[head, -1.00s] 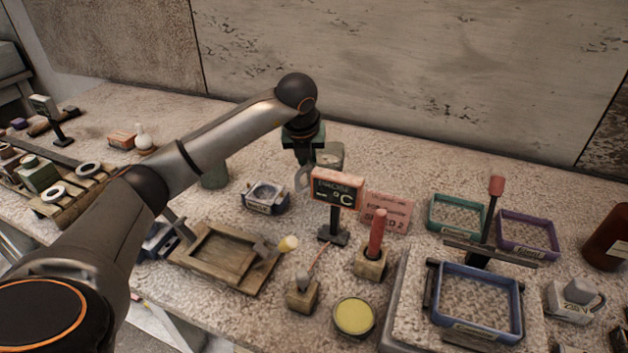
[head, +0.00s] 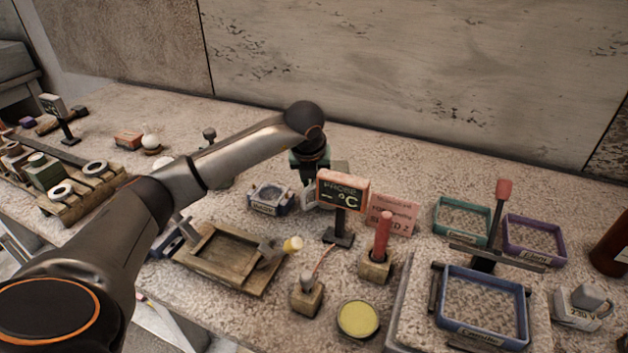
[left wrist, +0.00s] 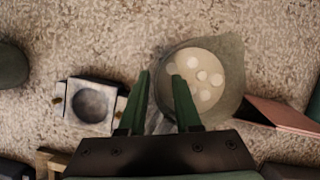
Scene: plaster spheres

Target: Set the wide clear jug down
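The wide clear jug (left wrist: 232,90) is seen from above in the left wrist view, with pale contents and several white round bits. In the head view the jug (head: 335,166) is mostly hidden behind the probe display. My left gripper (left wrist: 161,82) points down, its two green fingers on either side of the jug's pale handle (left wrist: 158,121). The fingers look closed on the handle, with the jug body beyond them to the right. In the head view the gripper (head: 308,180) is low over the bench. I cannot tell whether the jug's base touches it. My right gripper is not in view.
The probe display (head: 343,190) stands just in front of the jug, and a pink card (head: 397,214) to its right. A blue-framed holder with a round hollow (head: 270,199) is close on the left. Bare bench lies behind the jug, towards the wall.

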